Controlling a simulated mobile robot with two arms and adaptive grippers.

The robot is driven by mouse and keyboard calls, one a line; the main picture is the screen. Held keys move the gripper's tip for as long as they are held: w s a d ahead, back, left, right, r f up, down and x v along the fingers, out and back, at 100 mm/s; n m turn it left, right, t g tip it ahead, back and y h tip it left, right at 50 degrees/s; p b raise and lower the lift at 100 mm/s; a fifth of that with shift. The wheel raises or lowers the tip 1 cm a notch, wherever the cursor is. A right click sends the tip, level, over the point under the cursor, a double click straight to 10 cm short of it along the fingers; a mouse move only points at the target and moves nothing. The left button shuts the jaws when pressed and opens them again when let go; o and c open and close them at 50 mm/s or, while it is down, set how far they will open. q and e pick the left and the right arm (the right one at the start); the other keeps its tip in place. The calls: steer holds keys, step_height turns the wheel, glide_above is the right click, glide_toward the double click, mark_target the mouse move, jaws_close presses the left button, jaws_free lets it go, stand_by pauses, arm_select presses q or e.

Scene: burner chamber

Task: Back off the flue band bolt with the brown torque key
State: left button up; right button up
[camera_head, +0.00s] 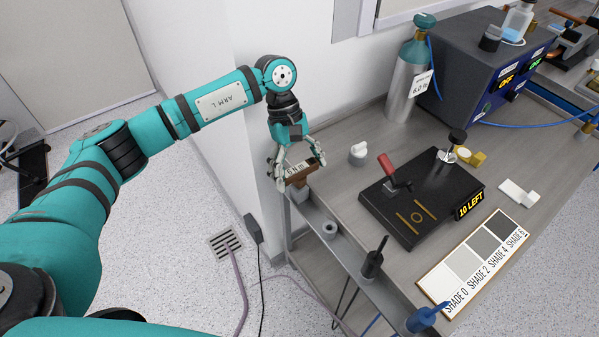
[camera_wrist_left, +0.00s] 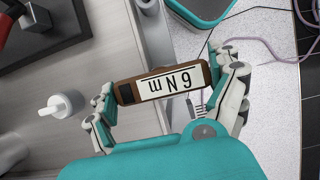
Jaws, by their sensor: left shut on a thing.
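My left gripper (camera_head: 298,176) is shut on the brown torque key (camera_head: 305,176) at the near left corner of the workbench, by the holder rail along its edge. In the left wrist view the brown torque key (camera_wrist_left: 130,92) lies crosswise between the two fingers of the left gripper (camera_wrist_left: 165,100). Its white label reads 6 Nm, upside down in that view. The key's working end is hidden. I cannot make out the flue band bolt in either view. My right gripper is out of view.
The rail (camera_head: 345,255) on the bench edge has an empty ring (camera_head: 329,229), a black-handled tool (camera_head: 373,264) and a blue-handled tool (camera_head: 423,318). A black fixture (camera_head: 405,228) with a red lever, a shade card (camera_head: 448,281), a small white bottle (camera_head: 358,153) and a gas cylinder (camera_head: 402,90) stand on the bench.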

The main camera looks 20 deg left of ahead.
arm_select(q)
step_height(320, 180, up, 9)
steer(key=shift+b, duration=1.1)
steer(key=shift+r, duration=0.55)
